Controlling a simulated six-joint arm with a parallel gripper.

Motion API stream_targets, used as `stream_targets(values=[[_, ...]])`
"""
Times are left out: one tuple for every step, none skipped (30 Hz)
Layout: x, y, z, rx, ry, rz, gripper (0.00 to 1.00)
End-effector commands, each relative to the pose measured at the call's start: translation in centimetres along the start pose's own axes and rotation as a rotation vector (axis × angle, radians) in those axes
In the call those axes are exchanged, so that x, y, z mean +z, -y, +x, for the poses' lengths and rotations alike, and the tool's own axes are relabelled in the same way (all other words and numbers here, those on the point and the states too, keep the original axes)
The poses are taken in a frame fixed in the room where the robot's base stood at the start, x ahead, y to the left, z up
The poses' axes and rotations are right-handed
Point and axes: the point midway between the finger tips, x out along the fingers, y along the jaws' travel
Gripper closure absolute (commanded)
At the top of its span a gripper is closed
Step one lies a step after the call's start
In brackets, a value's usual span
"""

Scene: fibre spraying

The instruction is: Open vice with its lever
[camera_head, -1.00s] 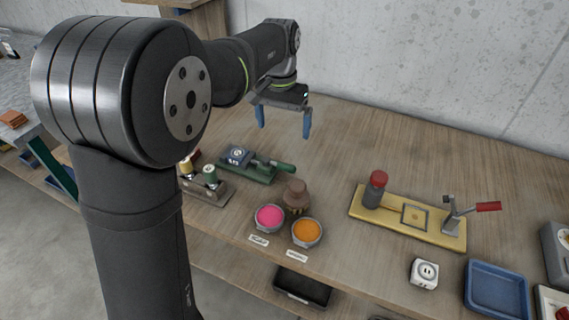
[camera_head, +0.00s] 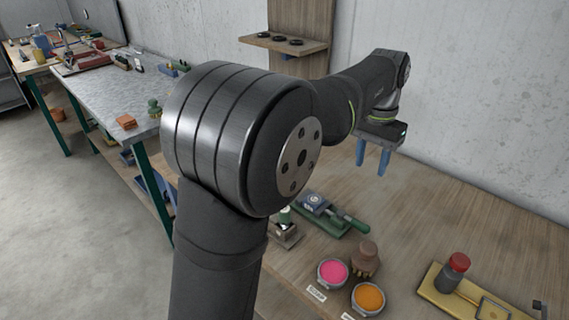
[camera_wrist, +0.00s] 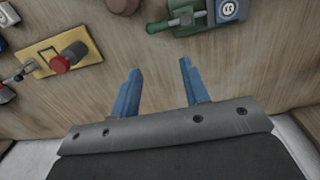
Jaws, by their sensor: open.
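My gripper (camera_head: 372,156) hangs over the back part of the wooden bench. Its two blue fingers are apart with nothing between them; they also show in the wrist view (camera_wrist: 160,72). A red device that may be the vice (camera_head: 84,62) stands on the grey-topped table (camera_head: 118,88) at the far left, well away from my gripper. It is too small to make out its jaws or lever. A green fixture with a green handle (camera_head: 326,212) lies on the wooden bench, below and left of my gripper; it also shows in the wrist view (camera_wrist: 196,14).
A yellow plate (camera_head: 440,288) carries a red-capped cylinder (camera_head: 453,272). A wooden shelf (camera_head: 284,44) juts from the back. Open floor lies left.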

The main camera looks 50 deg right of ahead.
Motion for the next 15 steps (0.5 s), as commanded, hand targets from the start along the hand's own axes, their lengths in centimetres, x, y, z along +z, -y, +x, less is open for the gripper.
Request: stream_targets(values=[[0.0, 0.0, 0.0, 0.000, 0.000, 0.000, 0.69], [0.0, 0.0, 0.1, 0.000, -0.002, 0.000, 0.75], [-0.1, 0.0, 0.3, -0.001, -0.006, 0.000, 0.82], [-0.1, 0.0, 0.5, -0.001, -0.010, 0.001, 0.88], [-0.2, 0.0, 0.7, -0.002, -0.017, 0.001, 0.94], [-0.3, -0.1, 1.2, -0.004, -0.030, 0.001, 1.00], [-0.5, -0.1, 1.7, -0.005, -0.042, 0.002, 1.00], [-0.6, -0.1, 2.2, -0.007, -0.057, 0.002, 1.00], [-0.8, -0.1, 3.0, -0.010, -0.078, 0.003, 1.00], [-1.0, -0.1, 3.6, -0.012, -0.096, 0.004, 1.00], [-1.2, -0.2, 4.2, -0.015, -0.115, 0.004, 1.00], [-1.4, -0.2, 5.0, -0.018, -0.142, 0.005, 1.00], [-1.5, -0.2, 5.6, -0.020, -0.161, 0.005, 1.00], [-1.7, -0.3, 6.2, -0.023, -0.180, 0.006, 1.00], [-1.8, -0.3, 6.9, -0.026, -0.205, 0.006, 1.00]])
